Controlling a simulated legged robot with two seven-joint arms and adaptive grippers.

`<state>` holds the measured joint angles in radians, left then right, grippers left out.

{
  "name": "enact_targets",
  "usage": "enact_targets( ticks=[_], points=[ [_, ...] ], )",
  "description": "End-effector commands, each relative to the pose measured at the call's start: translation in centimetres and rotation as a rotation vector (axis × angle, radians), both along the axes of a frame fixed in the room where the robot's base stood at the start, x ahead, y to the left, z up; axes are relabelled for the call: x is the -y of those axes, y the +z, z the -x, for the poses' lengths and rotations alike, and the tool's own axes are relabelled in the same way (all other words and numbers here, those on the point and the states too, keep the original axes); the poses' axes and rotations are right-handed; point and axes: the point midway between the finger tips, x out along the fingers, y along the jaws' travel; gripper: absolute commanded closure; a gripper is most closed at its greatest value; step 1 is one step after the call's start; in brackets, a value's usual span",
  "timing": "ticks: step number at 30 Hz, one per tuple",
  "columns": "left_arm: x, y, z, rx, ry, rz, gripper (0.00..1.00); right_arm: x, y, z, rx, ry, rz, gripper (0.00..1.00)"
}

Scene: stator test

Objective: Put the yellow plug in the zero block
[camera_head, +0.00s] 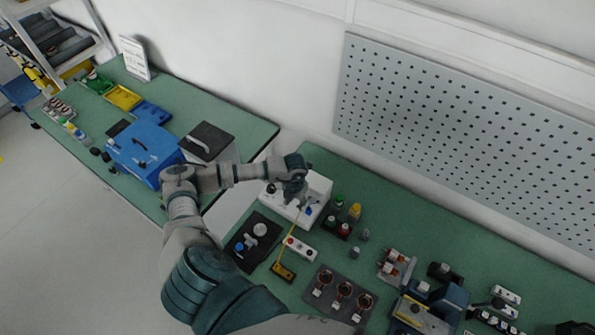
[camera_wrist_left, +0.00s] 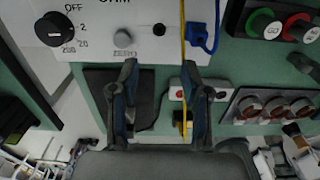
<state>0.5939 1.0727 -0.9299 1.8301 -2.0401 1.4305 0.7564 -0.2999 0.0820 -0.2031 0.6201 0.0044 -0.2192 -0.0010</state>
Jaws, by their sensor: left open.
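My left gripper (camera_head: 297,195) is at the front of the white meter box (camera_head: 318,186). In the left wrist view its two fingers (camera_wrist_left: 160,75) are apart with nothing between them. A yellow lead (camera_head: 296,224) runs down from the meter box; in the wrist view it passes by the right finger (camera_wrist_left: 183,48). Its lower end is near a yellow-and-black piece (camera_head: 284,271) on the bench. I cannot make out the yellow plug itself clearly. A small white block (camera_head: 299,247) with red and dark sockets lies between; I cannot tell which block is the zero block.
Coil plate (camera_head: 338,296) and coloured buttons (camera_head: 341,226) are right. A pegboard (camera_head: 460,130) hangs behind.

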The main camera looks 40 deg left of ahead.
Motion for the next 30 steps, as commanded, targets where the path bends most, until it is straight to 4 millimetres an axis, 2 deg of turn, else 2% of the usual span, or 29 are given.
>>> enact_targets(
  ticks=[1,3,7,8,15,24,30],
  points=[
    [-0.1,0.1,-1.2,0.002,0.003,0.002,0.53,0.0,0.4,0.0,0.000,0.000,0.000,0.60],
    [-0.4,-0.5,-2.5,-0.002,0.003,0.002,0.53,0.0,0.9,0.0,0.000,0.000,0.000,0.60],
    [-0.5,-3.4,-2.3,-0.005,0.001,0.001,0.53,0.0,1.8,0.0,0.001,0.000,0.000,0.60],
    [-0.5,-3.5,-2.5,0.001,0.000,0.002,0.53,-0.1,1.7,0.0,0.001,-0.001,0.000,0.60],
    [-0.8,1.8,-2.3,0.006,-0.002,-0.001,0.53,0.0,-0.6,0.1,0.000,-0.001,0.000,0.60],
    [-0.8,8.6,-2.4,0.005,-0.001,-0.001,0.53,0.0,-1.6,0.1,-0.001,0.000,0.000,0.60],
    [-0.7,11.9,-2.3,0.003,-0.001,0.000,0.53,0.0,-2.1,0.1,-0.001,0.000,0.000,0.60]
  ],
)
